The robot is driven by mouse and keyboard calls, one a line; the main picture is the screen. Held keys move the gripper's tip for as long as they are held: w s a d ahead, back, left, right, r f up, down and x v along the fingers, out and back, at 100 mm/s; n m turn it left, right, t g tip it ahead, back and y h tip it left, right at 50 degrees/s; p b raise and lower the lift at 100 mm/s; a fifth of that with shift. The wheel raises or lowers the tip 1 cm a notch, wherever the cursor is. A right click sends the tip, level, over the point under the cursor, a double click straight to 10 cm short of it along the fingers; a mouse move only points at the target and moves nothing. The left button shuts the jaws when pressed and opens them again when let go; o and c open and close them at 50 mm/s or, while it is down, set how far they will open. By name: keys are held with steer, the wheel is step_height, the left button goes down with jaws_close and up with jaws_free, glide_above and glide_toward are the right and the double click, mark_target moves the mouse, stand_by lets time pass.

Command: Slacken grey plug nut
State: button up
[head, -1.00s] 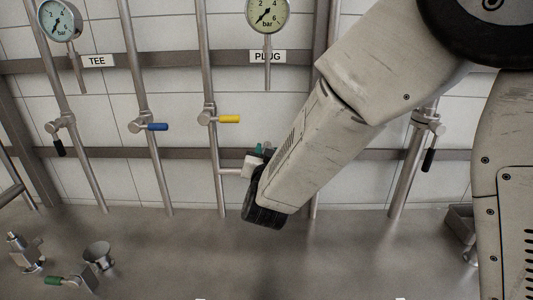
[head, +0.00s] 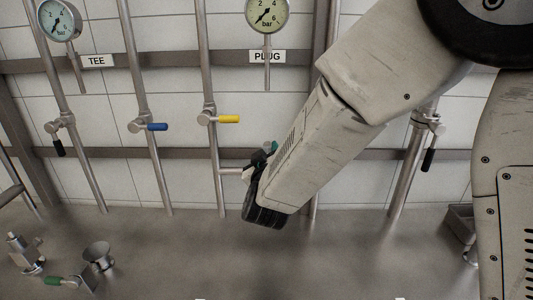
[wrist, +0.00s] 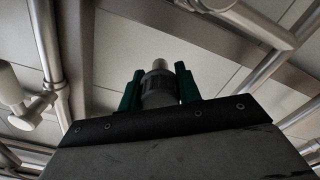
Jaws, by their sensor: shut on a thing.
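The grey plug nut (wrist: 158,96) shows in the wrist view as a ridged grey ring around a pipe end, between the two green fingers. My gripper (wrist: 160,90) is shut on it. In the head view my gripper (head: 264,158) is at the end of a short side pipe (head: 231,171), below the PLUG label (head: 267,57). The nut is hidden there behind my wrist and fingers.
A yellow-handled valve (head: 227,119) sits on the pipe just up and left of my gripper. A blue-handled valve (head: 155,127) is further left. Metal fittings, one a funnel-shaped cup (head: 98,254), stand on the grey bench (head: 180,255) at lower left.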

steer(key=shift+f+n, duration=0.1)
steer(key=shift+n, duration=0.6)
steer(key=o, duration=1)
steer(key=shift+c, duration=0.2)
steer(key=shift+s, duration=0.1)
steer(key=s, duration=0.7)
steer(key=shift+s+a, duration=0.15)
steer(key=shift+s, duration=0.2)
